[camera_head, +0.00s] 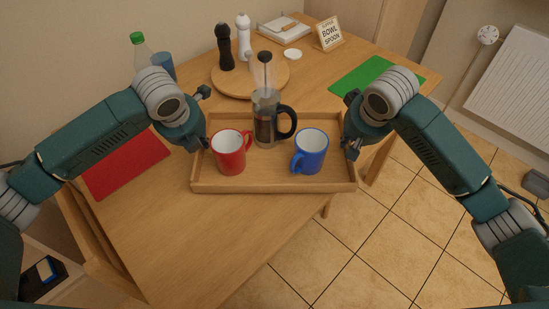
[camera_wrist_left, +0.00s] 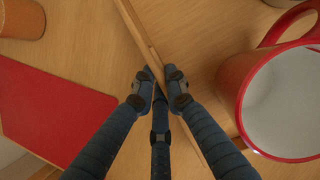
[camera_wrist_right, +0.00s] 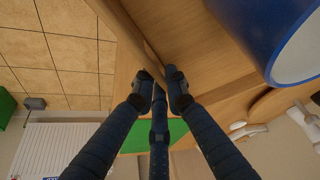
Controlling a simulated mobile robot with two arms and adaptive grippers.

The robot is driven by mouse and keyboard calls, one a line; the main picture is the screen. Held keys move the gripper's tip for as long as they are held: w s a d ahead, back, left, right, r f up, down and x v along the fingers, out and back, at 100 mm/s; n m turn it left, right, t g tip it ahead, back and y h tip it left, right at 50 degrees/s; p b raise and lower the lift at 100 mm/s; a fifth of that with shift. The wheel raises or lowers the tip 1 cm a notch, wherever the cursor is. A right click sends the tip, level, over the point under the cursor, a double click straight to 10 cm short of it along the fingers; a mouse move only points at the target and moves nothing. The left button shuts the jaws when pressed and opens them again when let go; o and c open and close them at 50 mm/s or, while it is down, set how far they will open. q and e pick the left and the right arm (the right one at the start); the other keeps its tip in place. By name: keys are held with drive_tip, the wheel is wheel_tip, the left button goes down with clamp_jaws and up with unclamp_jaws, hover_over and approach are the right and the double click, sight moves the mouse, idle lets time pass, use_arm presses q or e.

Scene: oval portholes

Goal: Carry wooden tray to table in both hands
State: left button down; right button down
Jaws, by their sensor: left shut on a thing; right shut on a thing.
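The wooden tray (camera_head: 272,187) spans between my two grippers in the head view, over the table (camera_head: 230,230) and partly over its right edge. It carries a red mug (camera_head: 230,158), a French press (camera_head: 266,118) with dark liquid, and a blue mug (camera_head: 309,155), all upright. My left gripper (camera_wrist_left: 160,78) is shut on the tray's left wall, beside the red mug (camera_wrist_left: 285,100). My right gripper (camera_wrist_right: 160,80) is shut on the tray's right wall, beside the blue mug (camera_wrist_right: 290,40). Whether the tray touches the table cannot be told.
A red mat (camera_head: 125,165) lies left and a green mat (camera_head: 375,75) lies back right. A round board (camera_head: 222,85) with two mills, a green-capped bottle (camera_head: 138,50), a blue cup (camera_head: 163,66) and a sign (camera_head: 329,34) stand behind. The table's front left is clear.

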use_arm(q)
drive_tip(key=shift+w+f+b, duration=0.1)
drive_tip(key=shift+f+b, duration=0.55)
drive_tip(key=shift+f, duration=0.05)
use_arm(e)
drive_tip(key=shift+w+f, duration=0.1)
drive_tip(key=shift+f, duration=0.55)
use_arm(q)
drive_tip(key=c, duration=1.8)
unclamp_jaws()
use_arm(e)
drive_tip(key=c, duration=1.8)
unclamp_jaws()
use_arm(q)
drive_tip(key=shift+o, duration=0.2)
drive_tip(key=shift+s, duration=0.2)
use_arm(e)
drive_tip(key=shift+o, duration=0.2)
drive_tip(key=shift+s, duration=0.2)
use_arm(q)
drive_tip(key=v, duration=1.2)
use_arm(e)
drive_tip(key=shift+r, duration=0.1)
drive_tip(key=v, duration=1.1)
drive_tip(key=shift+s+r, duration=0.2)
drive_tip(key=shift+r, duration=0.15)
